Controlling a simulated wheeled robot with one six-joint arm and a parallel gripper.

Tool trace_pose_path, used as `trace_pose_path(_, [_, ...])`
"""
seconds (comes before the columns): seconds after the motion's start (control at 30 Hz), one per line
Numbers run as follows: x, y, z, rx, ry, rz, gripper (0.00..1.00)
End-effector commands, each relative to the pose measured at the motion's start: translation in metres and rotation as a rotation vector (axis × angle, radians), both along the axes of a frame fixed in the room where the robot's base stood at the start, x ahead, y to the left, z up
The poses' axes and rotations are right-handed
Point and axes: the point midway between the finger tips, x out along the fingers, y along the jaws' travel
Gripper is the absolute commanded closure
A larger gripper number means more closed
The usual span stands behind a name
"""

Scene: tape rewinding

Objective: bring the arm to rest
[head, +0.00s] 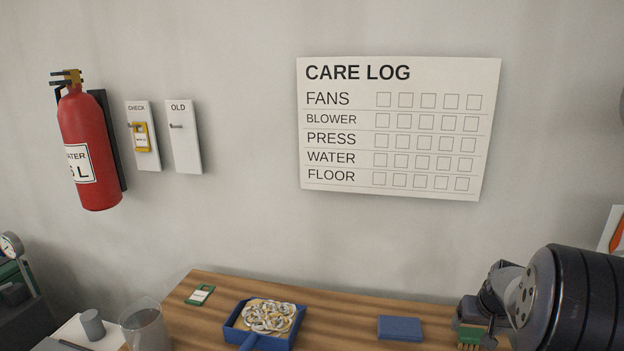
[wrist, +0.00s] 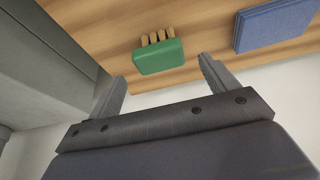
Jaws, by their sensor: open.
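My gripper (wrist: 162,80) is open in the wrist view, with its two grey fingers spread apart and nothing between them. A green block with tan bristle-like pegs (wrist: 158,57) lies on the wooden table beyond the fingertips, apart from them. In the head view my dark arm comes in at the lower right, over the right end of the table. The same green block (head: 470,334) shows there beside and partly behind the end of my arm.
On the wooden table (head: 345,310) are a blue flat block (head: 400,328), a blue dustpan-like tray (head: 238,332) of pale rings and a green-and-white tag (head: 200,294). A clear jug (head: 144,328) stands at lower left. A red extinguisher (head: 88,150) hangs on the wall.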

Motion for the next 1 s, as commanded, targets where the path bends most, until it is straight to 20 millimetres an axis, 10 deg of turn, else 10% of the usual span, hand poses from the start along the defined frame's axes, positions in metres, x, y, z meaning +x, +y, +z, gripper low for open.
trace_pose_path(0.2, [0.011,-0.003,-0.035,0.0,0.001,0.0,0.19])
trace_pose_path(1.0, [0.01,-0.002,-0.025,0.0,0.002,0.0,0.19])
